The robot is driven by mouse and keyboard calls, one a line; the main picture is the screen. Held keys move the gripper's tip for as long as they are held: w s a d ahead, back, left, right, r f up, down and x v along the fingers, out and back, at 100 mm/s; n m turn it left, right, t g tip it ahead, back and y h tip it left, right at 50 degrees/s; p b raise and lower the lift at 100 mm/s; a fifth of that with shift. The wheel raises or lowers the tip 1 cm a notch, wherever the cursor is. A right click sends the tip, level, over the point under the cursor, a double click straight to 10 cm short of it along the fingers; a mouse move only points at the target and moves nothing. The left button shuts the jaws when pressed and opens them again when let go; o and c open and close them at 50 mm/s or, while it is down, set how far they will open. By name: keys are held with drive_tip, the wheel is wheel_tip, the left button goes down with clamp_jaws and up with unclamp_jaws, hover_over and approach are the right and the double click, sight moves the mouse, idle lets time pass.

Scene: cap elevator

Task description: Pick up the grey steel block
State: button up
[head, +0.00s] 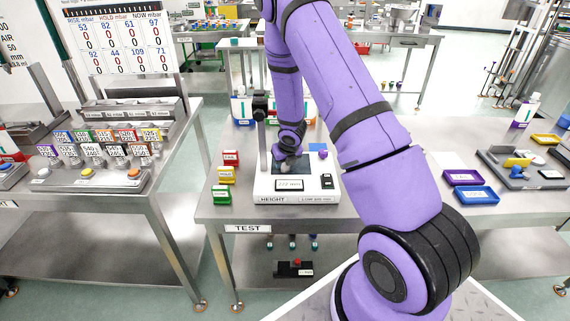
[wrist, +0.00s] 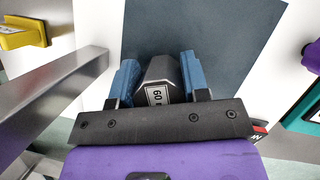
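The grey steel block (wrist: 158,74) shows in the wrist view, with a white label reading 60 on its near face. It is over a dark slate-coloured plate (wrist: 215,40). My gripper (wrist: 157,78) has its two blue fingers on either side of the block, very close to it; whether both press on it is not clear. In the head view my gripper (head: 288,160) is low over the dark plate of the white height gauge (head: 265,186). The block cannot be made out there behind the gripper.
Red, yellow and green label blocks (head: 226,175) stand at the left of the test table.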

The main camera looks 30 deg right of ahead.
clamp_jaws()
